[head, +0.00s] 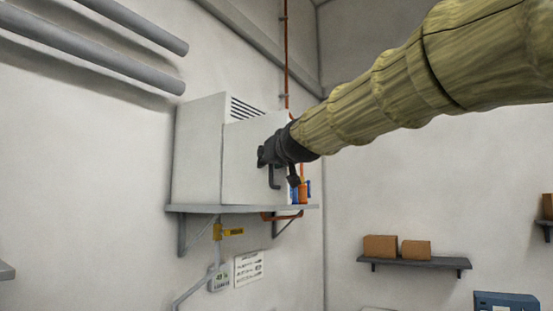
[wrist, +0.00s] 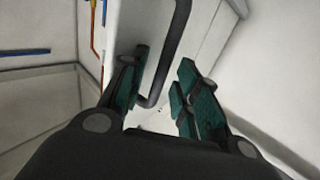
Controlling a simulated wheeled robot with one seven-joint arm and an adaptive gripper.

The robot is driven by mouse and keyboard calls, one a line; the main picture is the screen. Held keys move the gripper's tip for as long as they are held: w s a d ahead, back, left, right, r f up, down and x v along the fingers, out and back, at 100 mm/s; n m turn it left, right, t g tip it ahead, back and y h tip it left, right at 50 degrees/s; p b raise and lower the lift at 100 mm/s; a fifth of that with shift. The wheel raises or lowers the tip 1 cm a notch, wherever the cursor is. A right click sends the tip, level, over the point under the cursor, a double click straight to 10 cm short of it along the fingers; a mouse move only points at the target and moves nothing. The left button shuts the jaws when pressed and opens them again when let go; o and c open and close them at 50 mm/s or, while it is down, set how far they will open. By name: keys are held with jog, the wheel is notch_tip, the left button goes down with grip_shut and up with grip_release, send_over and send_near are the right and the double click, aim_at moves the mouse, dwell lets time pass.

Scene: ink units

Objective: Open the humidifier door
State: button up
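The humidifier is a white box (head: 198,150) on a wall shelf, with dark vent slots at its upper front. Its pale door panel (head: 242,160) sits below the slots and looks shut or nearly so. A dark bar handle (head: 273,180) stands out from the door, partly hidden by my gripper (head: 278,168). In the wrist view, the handle (wrist: 166,62) runs down between the teal-padded fingers of my gripper (wrist: 160,92). The fingers are apart, with visible gaps on both sides of the bar. I cannot tell whether either finger touches the handle.
The grey shelf (head: 230,208) on brackets carries the humidifier. Blue and orange bottles (head: 302,191) stand at its right end. A red pipe (head: 285,55) runs down the wall behind. A lower shelf (head: 415,263) holds brown boxes (head: 380,246). Space before the door is clear except my arm.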

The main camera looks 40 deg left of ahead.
jog(key=shift+d, duration=0.1)
jog(key=v, duration=1.2)
